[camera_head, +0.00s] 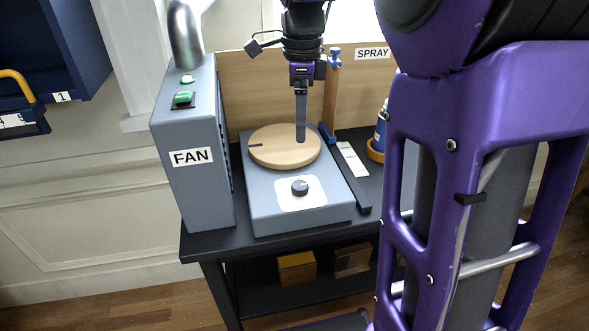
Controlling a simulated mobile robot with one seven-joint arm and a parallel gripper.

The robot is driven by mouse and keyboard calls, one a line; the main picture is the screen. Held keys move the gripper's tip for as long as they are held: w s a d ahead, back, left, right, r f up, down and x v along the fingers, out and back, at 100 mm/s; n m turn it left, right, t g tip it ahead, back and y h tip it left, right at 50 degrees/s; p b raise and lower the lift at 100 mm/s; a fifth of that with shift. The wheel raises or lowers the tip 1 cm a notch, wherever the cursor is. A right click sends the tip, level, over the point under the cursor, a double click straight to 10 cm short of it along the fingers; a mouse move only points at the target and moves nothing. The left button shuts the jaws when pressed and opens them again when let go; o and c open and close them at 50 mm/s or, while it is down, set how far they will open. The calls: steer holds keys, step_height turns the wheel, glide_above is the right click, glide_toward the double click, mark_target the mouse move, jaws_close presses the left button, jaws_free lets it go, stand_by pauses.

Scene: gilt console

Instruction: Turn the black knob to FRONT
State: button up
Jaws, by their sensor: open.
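The black knob (300,187) sits on a white plate (315,193) on the sloped front of a grey box. A round wooden turntable (263,152) with a dark mark at its left rim lies on top of this box. No FRONT label can be read, and the knob's pointer direction is too small to tell. My gripper (301,138) points down over the turntable, behind and above the knob and apart from it. Its fingers overlap in this view, so the gap between them does not show. Nothing is seen held.
A tall grey FAN box (196,190) with a green switch stands close on the left. A wooden back panel (250,95), a SPRAY sign (372,53) and a blue can (381,130) are behind and right. A black bar (352,188) lies right of the knob box on the black table (208,245).

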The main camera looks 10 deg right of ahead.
mark_target(300, 185)
step_height(300, 185, down, 16)
steer(key=b, duration=0.2)
steer(key=shift+f+b, duration=0.1)
steer(key=shift+b, duration=0.25)
jaws_close()
